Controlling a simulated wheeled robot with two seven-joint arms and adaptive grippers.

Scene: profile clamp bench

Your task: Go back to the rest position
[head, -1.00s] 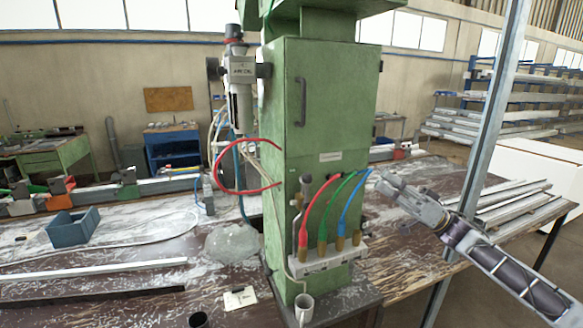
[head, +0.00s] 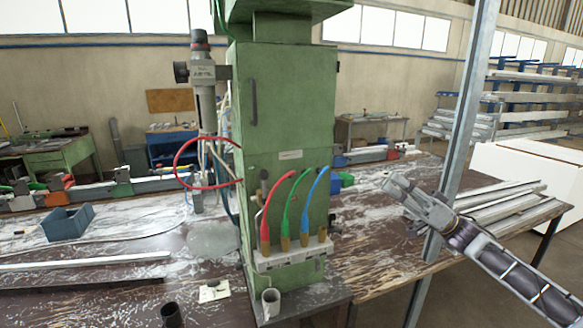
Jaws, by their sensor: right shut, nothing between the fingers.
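My right gripper (head: 393,187) shows at the right in the head view, its arm coming in from the lower right. It is shut and empty, in front of the bench and to the right of the green column (head: 290,110). A clear gap separates it from the blue hose (head: 310,197) on the column's front. My left gripper is not in the head view.
A grey upright post (head: 466,110) stands close to my right arm. Red (head: 266,205) and green (head: 292,200) hoses rise from a white block (head: 290,255). Metal profiles (head: 505,205) lie on the bench at right.

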